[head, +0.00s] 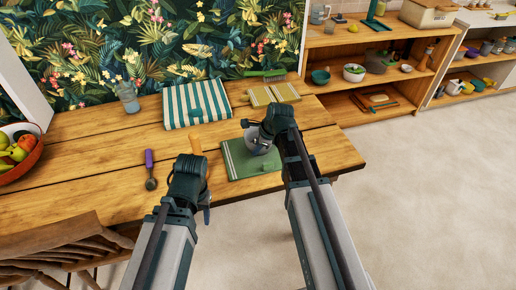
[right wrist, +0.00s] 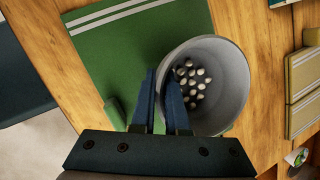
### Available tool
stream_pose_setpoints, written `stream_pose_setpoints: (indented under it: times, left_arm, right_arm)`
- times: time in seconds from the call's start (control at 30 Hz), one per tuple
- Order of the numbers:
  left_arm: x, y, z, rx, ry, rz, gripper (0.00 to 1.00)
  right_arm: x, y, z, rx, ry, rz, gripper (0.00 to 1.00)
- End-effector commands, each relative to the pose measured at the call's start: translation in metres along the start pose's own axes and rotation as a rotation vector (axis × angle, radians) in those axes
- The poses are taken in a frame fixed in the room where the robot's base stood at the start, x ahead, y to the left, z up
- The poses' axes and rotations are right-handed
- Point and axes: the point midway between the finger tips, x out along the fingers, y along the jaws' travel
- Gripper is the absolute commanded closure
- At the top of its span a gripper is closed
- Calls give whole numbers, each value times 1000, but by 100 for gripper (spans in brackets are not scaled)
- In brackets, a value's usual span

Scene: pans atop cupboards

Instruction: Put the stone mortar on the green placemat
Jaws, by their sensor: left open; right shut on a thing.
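The stone mortar (head: 260,147) is a grey bowl with several pale pebble-like pieces inside. In the right wrist view the mortar (right wrist: 235,90) overlaps the right edge of the green placemat (right wrist: 125,60); I cannot tell if it touches the mat. My right gripper (head: 250,126) is shut on the mortar's near wall, one finger inside and one outside, as its fingers (right wrist: 160,85) show. The green placemat (head: 236,162) with white stripes lies near the table's front edge. My left gripper (head: 205,200) is open and empty, left of the placemat; its fingers are mostly hidden.
A striped cloth (head: 178,105), a yellow-green folded cloth (head: 262,97) and a glass (head: 129,100) stand behind. A purple-handled spoon (head: 150,170) and a wooden handle (head: 196,146) lie left. A fruit bowl (head: 30,158) is at far left. Shelves (head: 340,85) stand behind right.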

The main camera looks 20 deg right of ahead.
Motion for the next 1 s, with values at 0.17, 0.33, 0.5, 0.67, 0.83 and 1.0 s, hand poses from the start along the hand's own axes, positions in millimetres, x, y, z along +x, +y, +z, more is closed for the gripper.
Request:
stream_pose_setpoints:
  times: [0.17, 0.33, 0.5, 0.67, 0.83, 1.0]
  left_arm:
    - [3, 0, 0, 0, 0, 0, 50]
    - [2, 0, 0, 0, 0, 0, 50]
    - [2, 0, 0, 0, 0, 0, 50]
    - [1, 0, 0, 0, 0, 0, 50]
    - [-6, 0, 0, 0, 0, 0, 50]
    - [-22, -2, 1, 0, 0, 0, 50]
  right_arm:
    - [3, 0, -1, 0, -1, -2, 100]
    - [2, 0, -1, 0, 0, 0, 59]
    - [2, 0, -1, 0, 0, 0, 58]
    - [1, 0, -1, 0, 0, 0, 58]
    - [-6, 0, 1, 0, 0, 0, 58]
    - [-23, 0, 2, 1, 0, 0, 58]
